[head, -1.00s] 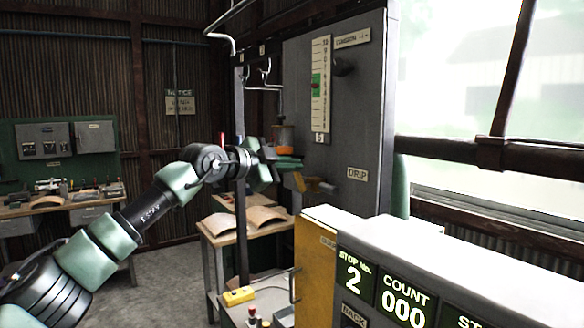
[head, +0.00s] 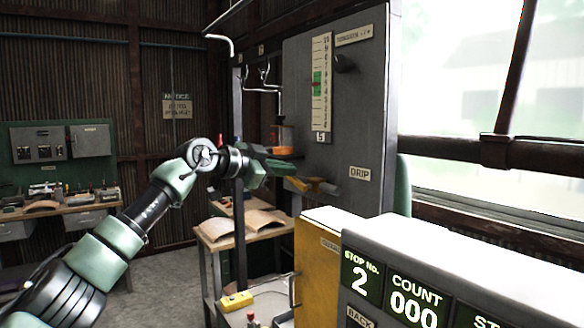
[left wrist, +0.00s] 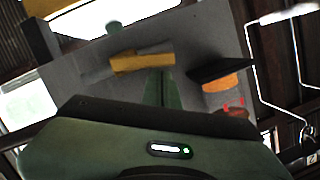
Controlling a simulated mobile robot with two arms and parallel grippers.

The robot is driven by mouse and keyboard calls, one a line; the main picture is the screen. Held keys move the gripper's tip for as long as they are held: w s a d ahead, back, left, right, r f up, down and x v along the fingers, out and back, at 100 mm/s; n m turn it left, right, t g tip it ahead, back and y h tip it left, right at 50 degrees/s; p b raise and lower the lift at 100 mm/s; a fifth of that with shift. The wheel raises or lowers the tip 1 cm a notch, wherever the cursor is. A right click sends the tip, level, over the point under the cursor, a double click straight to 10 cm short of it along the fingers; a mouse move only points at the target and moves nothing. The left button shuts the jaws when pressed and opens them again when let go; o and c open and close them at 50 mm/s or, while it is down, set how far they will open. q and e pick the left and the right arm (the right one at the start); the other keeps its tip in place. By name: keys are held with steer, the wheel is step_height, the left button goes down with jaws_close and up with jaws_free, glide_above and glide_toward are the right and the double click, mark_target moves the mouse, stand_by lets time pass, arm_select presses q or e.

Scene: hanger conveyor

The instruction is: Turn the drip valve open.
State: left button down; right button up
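The drip valve has a brass-yellow handle (head: 316,186) on the side of the grey panel, left of the DRIP label (head: 359,173). The handle also shows in the left wrist view (left wrist: 143,63), lying nearly level across that picture. My left gripper (head: 286,167) is just left of and above the handle in the head view. In the left wrist view its green fingers (left wrist: 161,86) look pressed together, with their tips close to the handle. I cannot tell whether they touch it. I see nothing held between them. My right gripper is not in view.
An orange cup (left wrist: 216,84) with a dark part above it is close beside the fingers. The grey panel (head: 365,110) carries a gauge strip (head: 321,85). A yellow cabinet (head: 315,265) and a counter box (head: 395,285) stand below. Wire hangers (head: 266,78) hang left of the panel.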

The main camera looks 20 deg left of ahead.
arm_select(q)
steer(key=shift+w+a+f+n, duration=0.3)
steer(key=shift+a+f+n, duration=0.1)
steer(key=shift+f+n, duration=0.2)
steer(key=shift+f, duration=0.1)
stand_by(0.4)
